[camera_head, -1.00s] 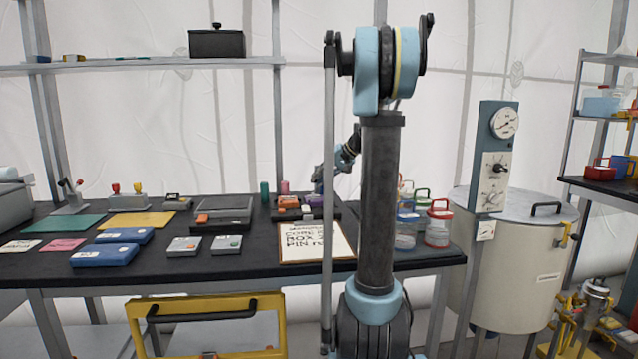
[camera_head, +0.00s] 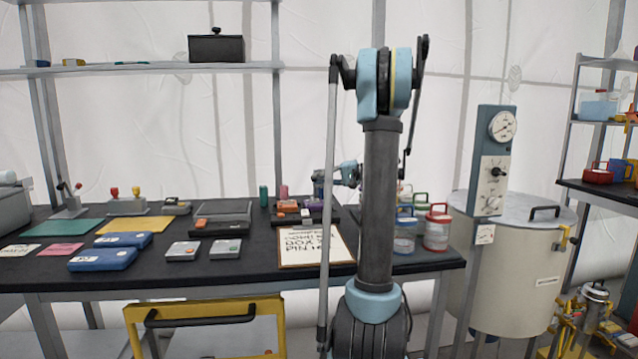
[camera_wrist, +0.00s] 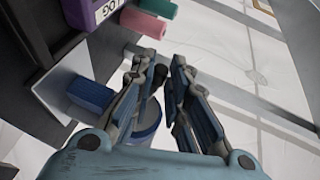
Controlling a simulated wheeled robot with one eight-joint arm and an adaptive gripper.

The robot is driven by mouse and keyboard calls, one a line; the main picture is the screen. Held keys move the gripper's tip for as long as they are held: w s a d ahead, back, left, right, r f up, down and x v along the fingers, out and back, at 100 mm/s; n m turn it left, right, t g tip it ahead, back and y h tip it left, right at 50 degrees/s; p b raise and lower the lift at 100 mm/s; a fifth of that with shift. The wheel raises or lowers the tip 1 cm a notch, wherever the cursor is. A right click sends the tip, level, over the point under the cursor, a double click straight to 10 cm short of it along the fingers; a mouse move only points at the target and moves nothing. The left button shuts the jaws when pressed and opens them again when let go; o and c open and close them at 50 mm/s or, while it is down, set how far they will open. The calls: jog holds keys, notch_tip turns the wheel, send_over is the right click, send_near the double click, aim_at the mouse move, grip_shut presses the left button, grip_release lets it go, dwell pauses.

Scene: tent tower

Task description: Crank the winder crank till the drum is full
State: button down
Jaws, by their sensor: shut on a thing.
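In the wrist view my gripper (camera_wrist: 161,80) has its two blue-padded fingers around a small dark knob (camera_wrist: 159,74), which I take to be the winder crank's handle. Its contact with the pads is partly hidden. Just behind the left finger is a round blue part with a grey rim (camera_wrist: 148,122), likely the winder's drum. How full it is cannot be told. A blue block (camera_wrist: 91,95) on a pale plate lies to its left. In the head view my wrist (camera_head: 347,174) is over the back of the bench, and my arm hides the winder.
A purple box (camera_wrist: 88,12), a pink cylinder (camera_wrist: 143,23) and a green one (camera_wrist: 160,7) stand near the gripper. The dark bench (camera_head: 150,272) also holds blue cases, a framed sign (camera_head: 310,246) and red-lidded jars (camera_head: 437,228). A large pale tank (camera_head: 515,275) stands right.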

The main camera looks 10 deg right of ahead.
jog(key=shift+w+d, duration=0.1)
jog(key=shift+d, duration=0.05)
jog(key=c, duration=1.6)
grip_release()
jog(key=shift+o, duration=0.2)
jog(key=v, duration=1.2)
jog(key=shift+f, duration=0.15)
